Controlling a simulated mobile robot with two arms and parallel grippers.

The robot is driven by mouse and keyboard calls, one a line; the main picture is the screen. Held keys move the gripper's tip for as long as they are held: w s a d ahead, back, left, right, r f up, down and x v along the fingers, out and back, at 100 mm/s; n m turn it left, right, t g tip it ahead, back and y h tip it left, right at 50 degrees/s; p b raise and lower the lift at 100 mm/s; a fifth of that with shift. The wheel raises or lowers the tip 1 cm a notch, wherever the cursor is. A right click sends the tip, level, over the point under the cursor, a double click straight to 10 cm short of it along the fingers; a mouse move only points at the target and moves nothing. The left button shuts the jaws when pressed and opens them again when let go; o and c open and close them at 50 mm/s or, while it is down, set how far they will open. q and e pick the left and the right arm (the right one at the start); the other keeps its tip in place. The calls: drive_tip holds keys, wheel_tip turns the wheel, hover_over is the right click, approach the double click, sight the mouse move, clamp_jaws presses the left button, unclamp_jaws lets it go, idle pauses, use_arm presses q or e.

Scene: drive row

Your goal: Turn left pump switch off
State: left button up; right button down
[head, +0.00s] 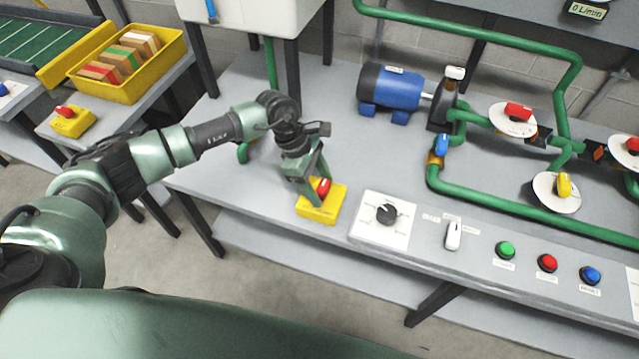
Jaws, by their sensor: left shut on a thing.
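A yellow switch box (318,213) with a red knob (324,186) sits at the front left of the grey pump bench. My left gripper (315,185) points down over this box and is shut on the red knob, whose lower part is partly hidden by the fingers. A black rotary knob (387,213) on a white plate and a white lever switch (453,234) with small labels are to the right. I cannot read which label names the left pump switch. My right gripper is out of view.
Green, red and blue push buttons (548,263) line the front edge. A blue pump motor (390,88) and green pipes with valve handles stand behind. Another yellow switch box (73,122) and a yellow crate (135,87) are on the left table, past a gap.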

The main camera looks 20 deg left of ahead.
use_arm(q)
drive_tip(key=n+t, duration=0.2)
drive_tip(key=n, duration=0.3)
drive_tip(key=shift+s+n, duration=0.15)
drive_tip(key=shift+n, duration=0.15)
drive_tip(key=n, duration=0.1)
drive_tip(key=n+t+y, duration=0.1)
drive_tip(key=n, duration=0.1)
drive_tip(key=shift+s+d+n+b, duration=0.1)
drive_tip(key=shift+d+n+b, duration=0.05)
drive_tip(key=shift+n+b, duration=0.15)
drive_tip(key=n+b, duration=0.1)
drive_tip(key=n, duration=0.1)
drive_tip(key=n+t+y, duration=0.1)
drive_tip(key=n, duration=0.1)
drive_tip(key=shift+d+f+n+y+b, duration=0.1)
drive_tip(key=shift+n+y+b, duration=0.2)
drive_tip(key=shift+b, duration=0.05)
drive_tip(key=shift+n+t+y+b, duration=0.4)
drive_tip(key=shift+n+y+b, duration=0.5)
drive_tip(key=shift+n, duration=1.2)
drive_tip(key=o, duration=1.4)
